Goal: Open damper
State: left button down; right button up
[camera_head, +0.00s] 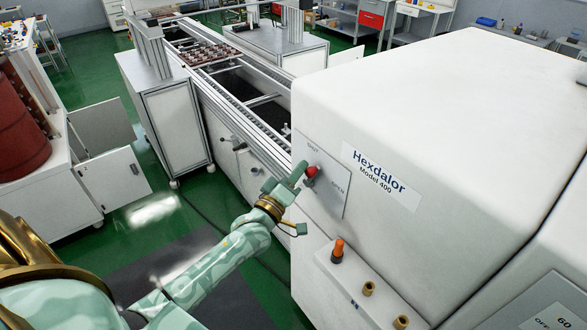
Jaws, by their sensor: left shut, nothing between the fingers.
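The damper control is a grey plate (334,192) on the side of the white Hexdalor Model 400 machine (430,120). The plate has a label that seems to read "SHUT" at its top and one reading "OPEN" at its lower right. A red knob (312,171) stands out from the plate between the two labels. My left gripper (302,175) is shut and empty, with its fingertips at the left side of the red knob. I cannot tell whether they touch it. The lever behind the knob is partly hidden by the gripper. My right gripper is out of view.
A ledge (350,290) below the plate carries an orange-topped knob (338,251) and brass fittings (369,288). A conveyor (235,90) runs behind my left gripper. A white cabinet (110,180) with open doors stands at left. Green floor is free between them.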

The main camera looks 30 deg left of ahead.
pick_arm(q)
jog(key=s+d+f+m+h+b, duration=0.2)
jog(key=d+f+m+h+b, duration=0.2)
jog(key=m, duration=0.8)
jog(key=shift+d+f+m+t+h+b, duration=0.35)
jog(key=shift+d+h+b, duration=0.25)
jog(key=shift+h+b, duration=0.5)
jog(key=shift+s, duration=0.1)
jog(key=shift+r, duration=0.1)
notch_tip(320, 180, up, 4)
jog(key=p, duration=0.4)
jog(key=b+v, duration=0.2)
jog(key=v, duration=0.8)
jog(key=shift+a, duration=0.3)
